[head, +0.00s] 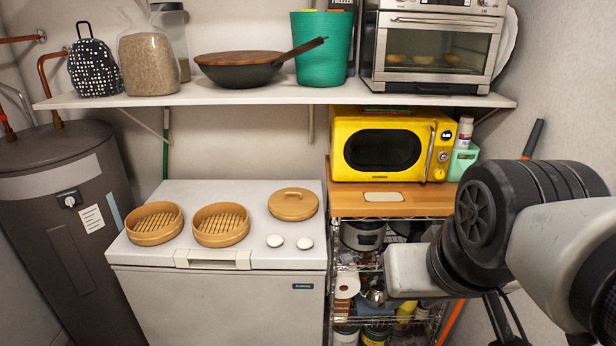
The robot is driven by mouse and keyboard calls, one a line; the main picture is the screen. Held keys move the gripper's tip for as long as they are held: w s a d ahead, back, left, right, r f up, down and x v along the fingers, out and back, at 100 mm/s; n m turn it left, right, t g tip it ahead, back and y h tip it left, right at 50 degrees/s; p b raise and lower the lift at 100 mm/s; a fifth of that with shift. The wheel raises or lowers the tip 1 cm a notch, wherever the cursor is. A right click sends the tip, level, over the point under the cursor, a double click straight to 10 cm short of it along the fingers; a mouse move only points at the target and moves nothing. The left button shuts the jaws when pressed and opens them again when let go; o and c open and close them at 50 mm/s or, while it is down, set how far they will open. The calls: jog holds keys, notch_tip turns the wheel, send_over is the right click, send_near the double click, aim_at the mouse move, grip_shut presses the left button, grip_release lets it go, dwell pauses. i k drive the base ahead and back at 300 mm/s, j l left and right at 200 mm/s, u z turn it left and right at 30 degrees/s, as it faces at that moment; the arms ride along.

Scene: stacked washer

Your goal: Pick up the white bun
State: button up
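Two small white buns lie apart, side by side, on the white chest freezer lid: one on the left (275,240) and one on the right (305,243). They look alike, and nothing covers them. My arm comes in from the right edge, with its end, my gripper (405,270), in front of the wire rack and to the right of the buns, well apart from them. Its fingers cannot be made out, so I cannot tell whether it is open or shut.
Two open bamboo steamer baskets (155,223) (221,224) and a round bamboo lid (293,204) stand on the freezer (240,187) around the buns. A yellow microwave (390,146) tops the rack at right. A loaded shelf (230,95) hangs above; a dark tank (70,215) stands left.

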aim_at(303, 243)
jog(key=i+j, duration=0.25)
jog(key=i, duration=0.15)
jog(key=i+j, duration=0.25)
jog(key=i, duration=0.15)
jog(key=i+j, duration=0.25)
jog(key=i, duration=0.15)
